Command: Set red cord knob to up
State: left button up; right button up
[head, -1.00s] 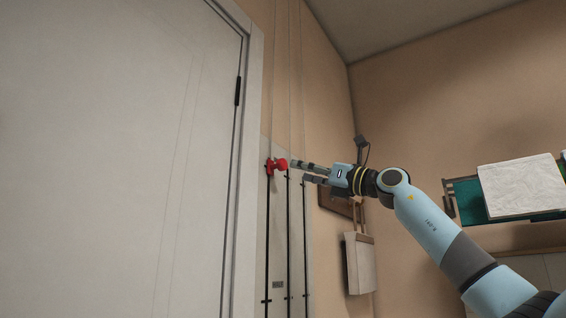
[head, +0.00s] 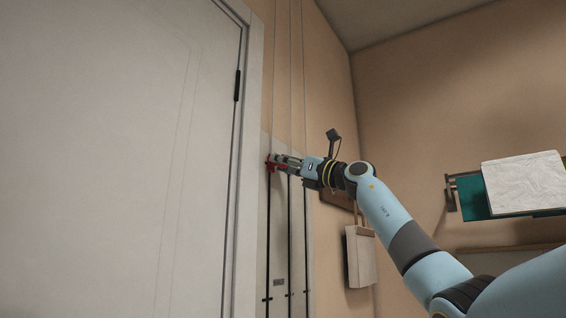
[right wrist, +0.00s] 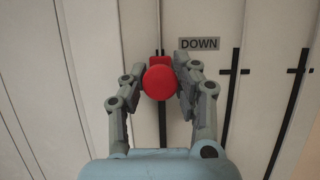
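The red cord knob (head: 270,165) sits near the top of the leftmost dark vertical track on a pale wall panel (head: 279,240), right of the door frame. My right gripper (head: 277,162) reaches it from the right and partly covers it. In the right wrist view the round red knob (right wrist: 160,82) lies between the two fingertips (right wrist: 161,75), which close in against both its sides. A grey label reading DOWN (right wrist: 199,44) is above and right of the knob there. My left gripper is not in view.
A large pale door (head: 110,160) fills the left. Thin cords (head: 290,60) run up the wall above the panel. Further dark tracks (right wrist: 232,85) stand right of the knob. A white hanging item (head: 361,258) and a teal shelf with a white folded cloth (head: 523,183) are on the right.

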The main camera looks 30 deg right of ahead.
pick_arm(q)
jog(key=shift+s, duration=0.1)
pick_arm(e)
grip_shut()
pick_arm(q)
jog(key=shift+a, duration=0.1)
